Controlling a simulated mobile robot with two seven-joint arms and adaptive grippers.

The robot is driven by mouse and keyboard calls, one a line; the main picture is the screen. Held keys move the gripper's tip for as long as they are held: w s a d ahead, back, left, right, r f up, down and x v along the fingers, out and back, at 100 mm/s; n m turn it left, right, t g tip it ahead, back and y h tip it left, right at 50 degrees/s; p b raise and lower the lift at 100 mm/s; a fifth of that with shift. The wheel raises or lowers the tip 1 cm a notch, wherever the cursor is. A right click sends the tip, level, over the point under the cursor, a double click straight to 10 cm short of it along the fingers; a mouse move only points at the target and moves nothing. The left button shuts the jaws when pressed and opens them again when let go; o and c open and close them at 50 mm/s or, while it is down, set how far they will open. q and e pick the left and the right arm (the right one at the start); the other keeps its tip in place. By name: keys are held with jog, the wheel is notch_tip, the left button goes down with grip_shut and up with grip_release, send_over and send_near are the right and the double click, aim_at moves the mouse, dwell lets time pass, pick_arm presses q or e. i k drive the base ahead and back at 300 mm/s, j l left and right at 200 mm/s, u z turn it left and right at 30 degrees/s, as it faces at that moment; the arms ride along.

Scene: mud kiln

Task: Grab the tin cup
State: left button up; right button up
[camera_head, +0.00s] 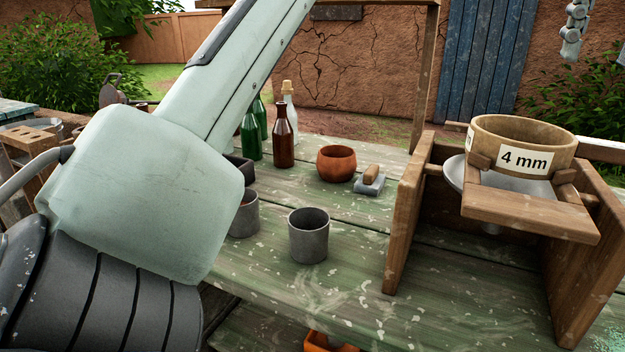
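A grey metal tin cup (308,240) stands upright near the front of the green worn table, its open top showing a dark inside. A second, similar grey cup (247,218) stands to its left, partly hidden behind my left arm. My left arm crosses the left of the view and leaves at the top edge; its gripper is out of view. A pale grey jointed piece, perhaps part of my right gripper (574,30), hangs at the top right, cut off by the frame. Its opening cannot be made out. Nothing touches the tin cup.
A wooden stand (402,220) with a sieve labelled 4 mm (535,138) stands to the right. A clay pot (336,164), a small brush-like block (369,183) and several bottles (284,140) are behind. The tabletop (345,275) right of and before the cup is clear.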

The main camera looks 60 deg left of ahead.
aim_at(309, 227)
jog(key=u, duration=1.65)
